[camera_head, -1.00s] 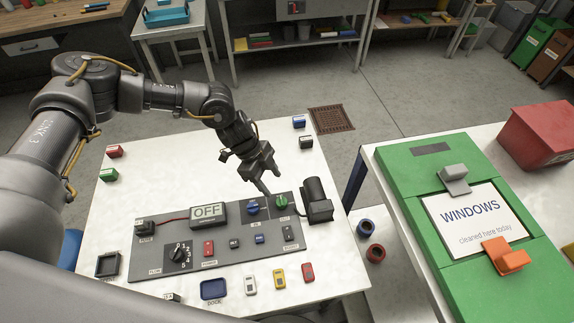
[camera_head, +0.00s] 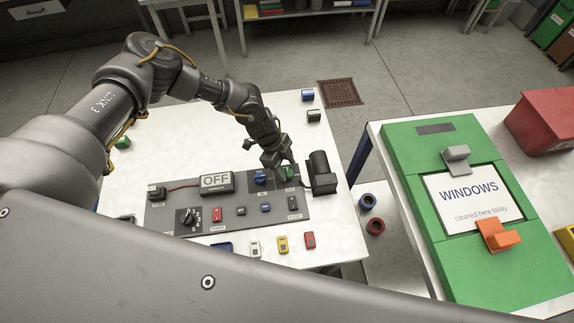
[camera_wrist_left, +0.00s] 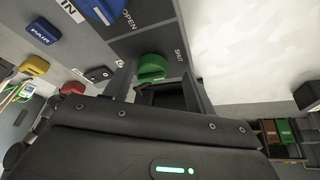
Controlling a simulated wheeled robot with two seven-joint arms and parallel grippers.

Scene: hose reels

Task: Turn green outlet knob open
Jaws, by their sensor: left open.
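The green outlet knob (camera_head: 288,174) sits at the right end of the grey panel (camera_head: 165,215), beside a black upright cylinder. In the left wrist view the green knob (camera_wrist_left: 152,67) shows between OPEN and SHUT labels. My left gripper (camera_head: 279,166) is right at the knob, its jaws partly covering it. In the wrist view the fingers of my left gripper (camera_wrist_left: 158,80) are apart, with the knob between or just beyond their tips. I cannot tell whether they touch it. The right gripper is not in view.
A blue knob (camera_head: 261,178) is close left of the green one. The black cylinder (camera_head: 320,172) stands close right. An OFF display (camera_head: 216,181), a black dial (camera_head: 188,217) and small switches share the panel. A green board (camera_head: 420,160) lies on the right table.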

